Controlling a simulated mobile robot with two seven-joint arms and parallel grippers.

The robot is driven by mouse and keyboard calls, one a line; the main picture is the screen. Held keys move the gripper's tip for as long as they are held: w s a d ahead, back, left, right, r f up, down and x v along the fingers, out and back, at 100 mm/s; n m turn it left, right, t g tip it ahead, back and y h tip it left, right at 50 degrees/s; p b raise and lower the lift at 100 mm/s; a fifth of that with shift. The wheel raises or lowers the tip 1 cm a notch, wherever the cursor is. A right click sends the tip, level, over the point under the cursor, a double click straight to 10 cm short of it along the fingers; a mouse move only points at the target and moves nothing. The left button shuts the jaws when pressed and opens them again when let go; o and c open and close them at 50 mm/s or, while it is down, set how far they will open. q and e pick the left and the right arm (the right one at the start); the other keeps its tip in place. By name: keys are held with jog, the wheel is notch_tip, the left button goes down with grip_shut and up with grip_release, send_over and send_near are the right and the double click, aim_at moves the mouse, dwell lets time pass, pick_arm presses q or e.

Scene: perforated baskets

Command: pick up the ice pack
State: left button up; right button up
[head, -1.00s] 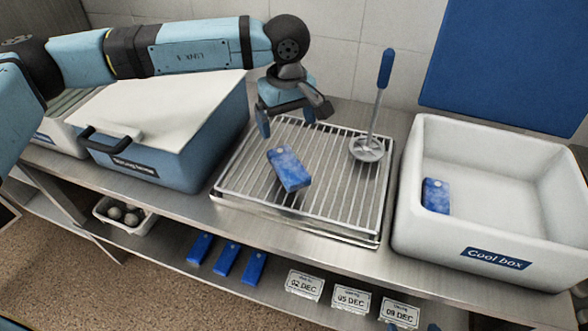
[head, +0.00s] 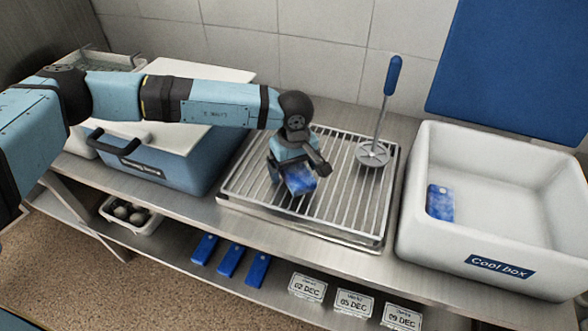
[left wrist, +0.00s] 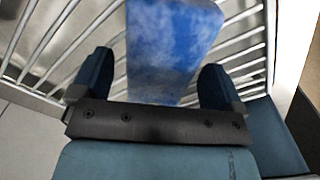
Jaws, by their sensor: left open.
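A blue, frosted ice pack (head: 301,181) lies on the wire rack (head: 345,205) in the middle of the counter. My left gripper (head: 292,178) is above it and partly hides it in the head view. In the left wrist view the ice pack (left wrist: 172,50) lies between the two open fingers of the left gripper (left wrist: 158,80), with gaps at the sides. A second blue ice pack (head: 440,203) stands inside the white cool box (head: 497,268) on the right. My right gripper is not in view.
A metal tool with a blue handle (head: 391,78) stands upright on the rack's back right. A lidded blue box (head: 170,170) is left of the rack. Blue packs (head: 231,260) and date cards (head: 354,303) are on the lower shelf.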

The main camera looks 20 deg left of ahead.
pick_arm(q)
jog(key=shift+f, duration=0.1)
jog(key=c, duration=1.1)
